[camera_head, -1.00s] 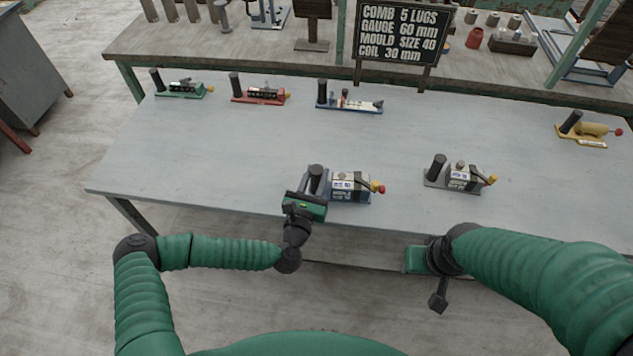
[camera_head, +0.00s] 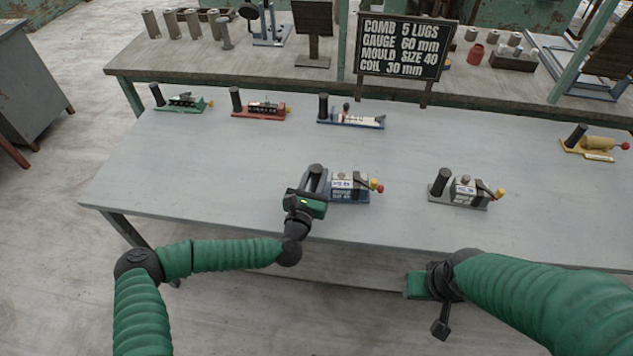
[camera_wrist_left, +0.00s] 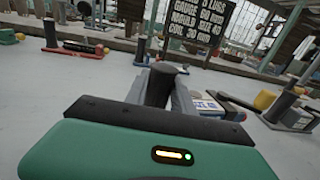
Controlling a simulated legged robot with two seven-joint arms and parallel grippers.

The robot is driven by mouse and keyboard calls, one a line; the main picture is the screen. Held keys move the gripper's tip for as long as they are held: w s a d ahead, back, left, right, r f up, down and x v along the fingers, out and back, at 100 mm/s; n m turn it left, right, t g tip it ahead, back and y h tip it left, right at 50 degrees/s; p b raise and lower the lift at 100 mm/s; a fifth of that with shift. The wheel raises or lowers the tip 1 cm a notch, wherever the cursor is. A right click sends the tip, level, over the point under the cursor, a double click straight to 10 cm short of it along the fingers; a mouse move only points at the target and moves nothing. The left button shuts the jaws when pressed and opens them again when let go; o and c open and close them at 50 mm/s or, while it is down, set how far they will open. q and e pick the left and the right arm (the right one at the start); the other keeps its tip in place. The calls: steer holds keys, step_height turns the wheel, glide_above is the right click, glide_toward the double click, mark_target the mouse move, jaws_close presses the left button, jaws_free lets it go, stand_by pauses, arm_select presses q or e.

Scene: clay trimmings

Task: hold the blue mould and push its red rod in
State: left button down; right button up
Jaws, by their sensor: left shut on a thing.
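The blue mould (camera_head: 347,199) stands near the table's front edge, with a black upright post (camera_head: 315,172) at its left and a pale labelled block (camera_head: 350,183) on top. Its red rod end (camera_head: 379,189) shows at the right side, beside a yellow knob (camera_head: 374,182). My left gripper (camera_head: 313,184) is shut on the black post, its grey fingers on either side. The post also shows between the fingers in the left wrist view (camera_wrist_left: 160,85). My right gripper (camera_head: 417,286) hangs below the front edge, away from the mould; its fingers do not show clearly.
A grey device (camera_head: 461,190) with a yellow-ended lever stands to the right. Green (camera_head: 182,103), red (camera_head: 262,107), blue-based (camera_head: 350,118) and yellow (camera_head: 594,146) devices stand farther off. A sign (camera_head: 405,45) stands behind. The table (camera_head: 220,160) is clear left of the mould.

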arm_select(q)
steer(key=shift+w+a+f+b, duration=0.1)
steer(key=shift+w+f+b, duration=0.1)
steer(key=shift+w+b, duration=0.45)
steer(key=shift+w+a+f+b, duration=0.1)
steer(key=shift+w+f+b, duration=0.2)
steer(key=shift+w, duration=0.5)
steer(key=shift+w+r, duration=0.15)
steer(key=shift+w, duration=0.05)
steer(key=shift+w+f+b, duration=0.15)
steer(key=shift+f+b, duration=0.15)
steer(key=shift+b, duration=0.55)
steer(key=shift+r, duration=0.1)
steer(key=shift+a, duration=0.1)
steer(key=shift+f+b, duration=0.25)
steer(key=shift+b, duration=0.25)
